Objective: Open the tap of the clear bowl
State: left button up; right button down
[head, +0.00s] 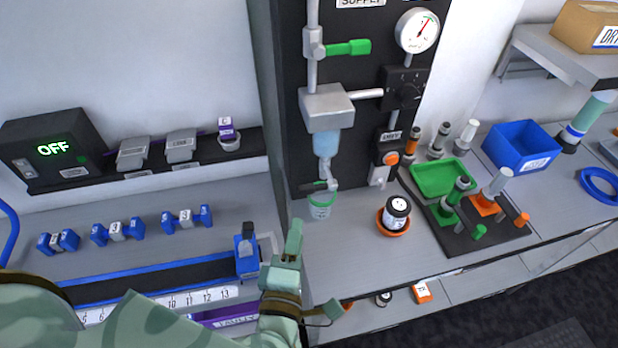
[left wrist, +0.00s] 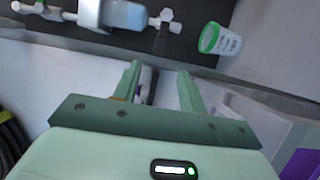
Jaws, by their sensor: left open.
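The clear bowl (head: 325,142), bluish, hangs under a grey housing on the dark panel. The left wrist view shows the bowl (left wrist: 127,14), the tap (left wrist: 166,18) and the cup (left wrist: 221,39) beyond the fingers. My left gripper (head: 312,266) is open and empty, below and in front of the tap, apart from it. Its fingers (left wrist: 158,72) are spread in the left wrist view. My right gripper is not in view.
A black-lidded jar (head: 397,212) in an orange dish stands right of the cup. A green tray (head: 438,178) and a blue bin (head: 522,146) are farther right. A green-handled supply valve (head: 347,47) is above the bowl. The bench (head: 345,260) before the cup is bare.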

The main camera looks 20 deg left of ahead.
aim_at(306, 193)
pick_arm(q)
jog(key=x, duration=1.3)
jog(key=shift+w, duration=0.4)
grip_shut()
